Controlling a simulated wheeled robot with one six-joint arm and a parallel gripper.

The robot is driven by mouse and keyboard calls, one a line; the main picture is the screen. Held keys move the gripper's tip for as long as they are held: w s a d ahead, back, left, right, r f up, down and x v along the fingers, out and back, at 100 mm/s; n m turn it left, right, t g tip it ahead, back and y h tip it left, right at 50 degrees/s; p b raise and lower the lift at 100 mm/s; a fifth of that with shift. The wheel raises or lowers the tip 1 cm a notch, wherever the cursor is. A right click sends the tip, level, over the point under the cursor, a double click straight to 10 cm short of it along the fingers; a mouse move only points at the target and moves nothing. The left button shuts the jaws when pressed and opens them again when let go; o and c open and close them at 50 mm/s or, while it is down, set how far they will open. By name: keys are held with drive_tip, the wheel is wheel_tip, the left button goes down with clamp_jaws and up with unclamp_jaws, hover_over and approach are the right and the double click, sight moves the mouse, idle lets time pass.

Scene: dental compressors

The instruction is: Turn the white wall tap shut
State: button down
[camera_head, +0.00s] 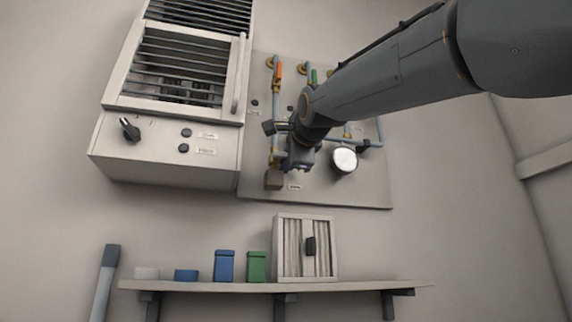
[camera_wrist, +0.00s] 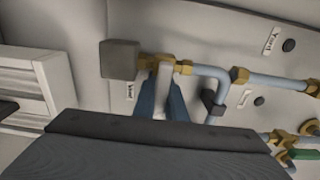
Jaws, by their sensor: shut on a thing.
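The white wall tap's handle (camera_wrist: 162,80) shows in the wrist view as a pale lever on a brass valve body (camera_wrist: 158,62), beside a grey block (camera_wrist: 119,59). My gripper (camera_wrist: 161,92) has its two blue fingers on either side of the lever and is shut on it. In the head view my gripper (camera_head: 284,160) is low on the left side of the pipe panel (camera_head: 340,188), just above the grey block (camera_head: 273,180). There the tap's handle is hidden behind my wrist and gripper.
An orange-handled tap (camera_head: 279,72) and a green-handled tap (camera_head: 314,76) sit higher on the panel. A round white gauge (camera_head: 344,160) is to the right. A louvred cabinet (camera_head: 170,150) is close on the left. A shelf (camera_head: 350,286) with small boxes runs below.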

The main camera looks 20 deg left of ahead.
idle(0.4)
drive_tip(key=c, duration=1.8)
unclamp_jaws()
drive_tip(key=shift+f, duration=0.1)
